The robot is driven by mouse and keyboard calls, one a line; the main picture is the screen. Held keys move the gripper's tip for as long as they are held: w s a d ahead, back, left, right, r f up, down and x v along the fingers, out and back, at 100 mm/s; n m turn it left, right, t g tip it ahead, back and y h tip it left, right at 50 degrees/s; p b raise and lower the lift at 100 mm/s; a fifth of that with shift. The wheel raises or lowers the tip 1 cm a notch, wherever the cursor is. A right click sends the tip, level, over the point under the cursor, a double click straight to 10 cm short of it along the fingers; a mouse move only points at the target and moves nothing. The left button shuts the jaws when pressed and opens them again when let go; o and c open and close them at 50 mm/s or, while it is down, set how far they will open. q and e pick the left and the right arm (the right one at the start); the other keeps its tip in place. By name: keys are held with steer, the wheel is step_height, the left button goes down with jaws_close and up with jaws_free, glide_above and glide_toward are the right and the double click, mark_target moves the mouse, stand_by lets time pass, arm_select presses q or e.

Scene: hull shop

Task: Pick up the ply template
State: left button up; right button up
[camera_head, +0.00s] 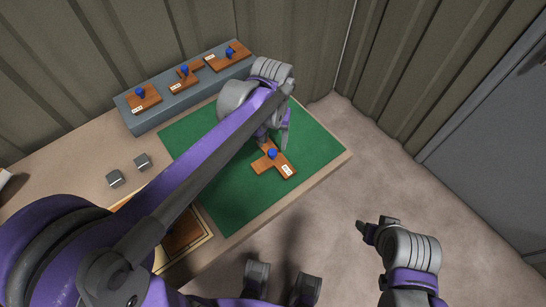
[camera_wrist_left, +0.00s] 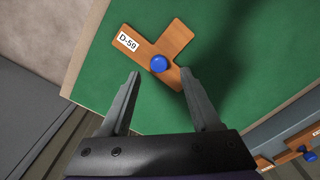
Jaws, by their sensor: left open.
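A wooden ply template (camera_head: 273,162) with a blue knob and a white label lies flat on the green mat (camera_head: 228,197). In the left wrist view the template (camera_wrist_left: 144,46) is T-like, its label reads D-59, and its blue knob (camera_wrist_left: 158,64) stands just beyond and between my fingertips. My left gripper (camera_head: 275,139) is open and empty beside the template; its two fingers also show apart in the left wrist view (camera_wrist_left: 158,76). My right gripper (camera_head: 376,226) is held over the floor, right of the table, away from the template; its fingers are not clear.
Several other wooden templates with blue knobs, one of them here (camera_head: 145,98), lie on a grey raised shelf (camera_head: 158,120) at the back of the table. Two small grey blocks (camera_head: 142,161) sit on the bare tabletop at left. Open floor (camera_head: 330,200) lies right of the table.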

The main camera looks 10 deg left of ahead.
mark_target(273, 152)
arm_select(q)
step_height(273, 152, down, 6)
steer(key=shift+d+r, duration=0.1)
steer(key=shift+r, duration=0.05)
jaws_close()
stand_by(0.4)
